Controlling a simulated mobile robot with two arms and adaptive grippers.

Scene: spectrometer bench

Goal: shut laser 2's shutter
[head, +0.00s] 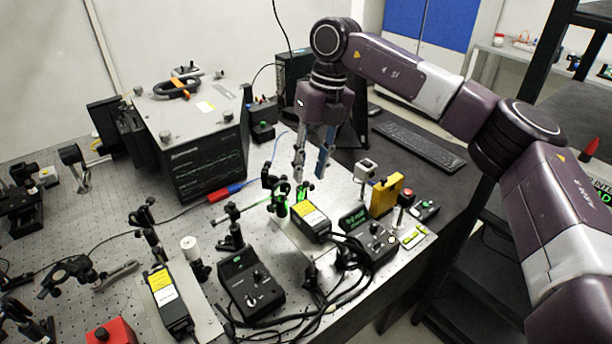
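Two black laser heads with yellow and white labels lie on the bench. One laser head (312,222) is right of centre, with green light glowing at the mounts (281,203) by its front end. The other laser head (168,300) is at the lower left, with no glow seen at it. I cannot read which one is laser 2, and the shutter is too small to make out clearly. My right gripper (309,178) points down above and behind the glowing laser head. Its fingers are apart with nothing seen between them. My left gripper is out of view.
Black controllers (246,284) and (371,247) sit beside the lasers, with loose black cables in front. A large grey instrument box (200,110) stands behind. A yellow block (386,194), a red-button box (405,200) and a keyboard (420,143) are at the right.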

